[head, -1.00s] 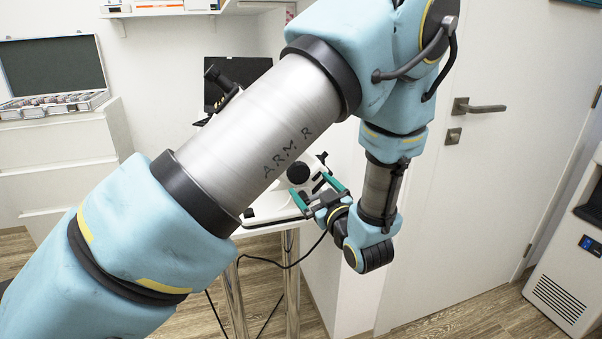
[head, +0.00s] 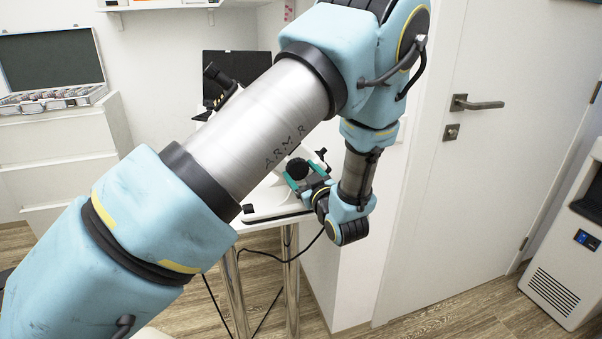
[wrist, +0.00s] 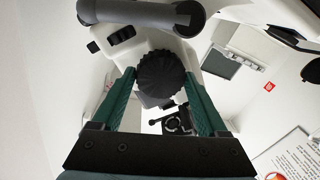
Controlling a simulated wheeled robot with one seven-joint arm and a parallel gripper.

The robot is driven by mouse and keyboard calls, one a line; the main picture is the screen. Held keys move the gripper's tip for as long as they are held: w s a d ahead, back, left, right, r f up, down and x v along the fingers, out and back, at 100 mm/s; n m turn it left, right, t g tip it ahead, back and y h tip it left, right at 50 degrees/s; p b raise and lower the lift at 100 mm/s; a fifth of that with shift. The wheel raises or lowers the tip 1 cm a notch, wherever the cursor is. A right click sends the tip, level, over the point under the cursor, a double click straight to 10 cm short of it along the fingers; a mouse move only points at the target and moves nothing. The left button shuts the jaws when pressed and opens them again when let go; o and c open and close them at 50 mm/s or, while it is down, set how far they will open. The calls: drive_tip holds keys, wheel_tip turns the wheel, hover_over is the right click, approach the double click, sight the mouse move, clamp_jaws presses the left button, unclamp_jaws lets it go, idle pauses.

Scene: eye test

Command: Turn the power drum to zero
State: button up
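The power drum is a black ribbed knob (wrist: 162,78) on a white instrument (wrist: 160,38) in the wrist view. In the head view the dark knob (head: 298,168) shows just past my forearm, on the instrument (head: 270,196) standing on a small table. My gripper (wrist: 159,74) has two green fingers, spread wide, one on each side of the knob. A narrow gap seems to show at the left finger; at the right I cannot tell touching from apart. In the head view my gripper (head: 305,179) is partly hidden by my wrist. No scale or number on the drum is readable.
A grey tube (wrist: 150,13) crosses above the knob in the wrist view. My arm covers much of the instrument in the head view. A black cable (head: 262,257) hangs below the table. A white door (head: 470,180) stands to the right, with open floor before it.

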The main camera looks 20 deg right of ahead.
drive_tip(key=c, duration=0.9)
drive_tip(key=shift+m, duration=0.3)
drive_tip(key=m, duration=0.2)
drive_tip(key=shift+m, duration=0.3)
drive_tip(key=m, duration=0.4)
drive_tip(key=shift+f+t, duration=0.1)
drive_tip(key=shift+t, duration=0.2)
drive_tip(key=m+h+p, duration=0.1)
drive_tip(key=m, duration=0.6)
drive_tip(key=shift+f+p, duration=0.1)
drive_tip(key=shift+p, duration=0.2)
drive_tip(key=o, duration=1.3)
